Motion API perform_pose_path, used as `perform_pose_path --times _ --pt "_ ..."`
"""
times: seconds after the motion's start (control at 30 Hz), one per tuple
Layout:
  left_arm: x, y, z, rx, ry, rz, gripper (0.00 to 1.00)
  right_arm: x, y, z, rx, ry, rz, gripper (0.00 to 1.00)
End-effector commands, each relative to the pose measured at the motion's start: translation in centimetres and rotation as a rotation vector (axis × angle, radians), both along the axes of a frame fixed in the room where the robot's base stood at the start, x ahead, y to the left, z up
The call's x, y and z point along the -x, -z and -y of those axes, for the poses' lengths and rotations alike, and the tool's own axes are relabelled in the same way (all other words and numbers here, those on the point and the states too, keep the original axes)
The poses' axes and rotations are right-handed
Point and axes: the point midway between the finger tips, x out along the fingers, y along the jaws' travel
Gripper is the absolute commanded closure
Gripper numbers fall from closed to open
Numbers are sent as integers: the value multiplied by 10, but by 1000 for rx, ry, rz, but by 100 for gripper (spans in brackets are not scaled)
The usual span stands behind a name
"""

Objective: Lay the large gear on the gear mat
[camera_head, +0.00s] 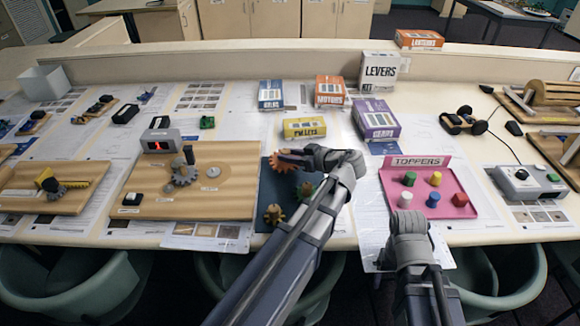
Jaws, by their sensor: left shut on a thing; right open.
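A wooden board (225,200) with a grey gear and a red display lies left of the mat. The pink toppers tray (437,208) with several colored pegs lies to the right. Several boxes, including the yellow pulleys box (304,128), stand behind. Green chairs line the front edge.

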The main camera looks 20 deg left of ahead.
Motion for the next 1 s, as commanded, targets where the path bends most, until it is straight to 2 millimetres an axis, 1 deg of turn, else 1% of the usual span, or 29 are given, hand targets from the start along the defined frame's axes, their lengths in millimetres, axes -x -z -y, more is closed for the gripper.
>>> perform_pose_path --times 0.03,0.2,0.27,0.5,0.63,0.67,0.9,0.93,1.0 --pt "0 11 0 0 0 0 100 0 11 0 0 0 0 25" --pt "0 32 0 0 0 0 100 0 32 0 0 0 0 25" --pt "0 34 0 0 0 0 100 0 34 0 0 0 0 25" --pt "0 31 0 0 0 0 100 0 31 0 0 0 0 25" --pt "0 35 0 0 0 0 100 0 35 0 0 0 0 25" --pt "0 35 0 0 0 0 64 0 35 0 0 0 0 25" --pt "0 34 0 0 0 0 36 0 34 0 0 0 0 25" --pt "0 34 0 0 0 0 35 0 34 0 0 0 0 25" --pt "0 34 0 0 0 0 35 0 34 0 0 0 0 25"
